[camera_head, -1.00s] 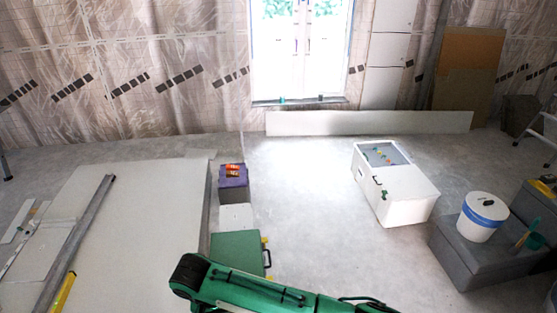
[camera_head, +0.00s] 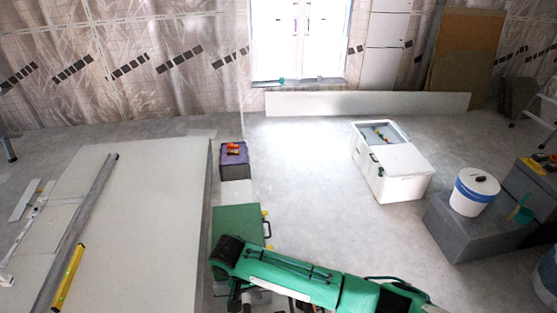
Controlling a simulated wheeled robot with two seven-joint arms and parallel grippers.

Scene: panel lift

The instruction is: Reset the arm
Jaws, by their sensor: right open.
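My right arm (camera_head: 290,277), green with dark joints, comes in from the lower right and reaches to the bottom middle. Its dark bent joint is beside the green case. My right gripper (camera_head: 300,304) shows only in part at the bottom edge, below the arm. Its jaws are open, and I see nothing held in them. The arm and the picture edge hide much of it. My left gripper is not in view.
A large pale panel stack (camera_head: 150,215) fills the left, with a yellow level (camera_head: 68,278) on it. A green case (camera_head: 237,226) and purple box (camera_head: 233,160) stand beside it. A white chest (camera_head: 400,183) and white bucket (camera_head: 474,196) are right. The middle floor is clear.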

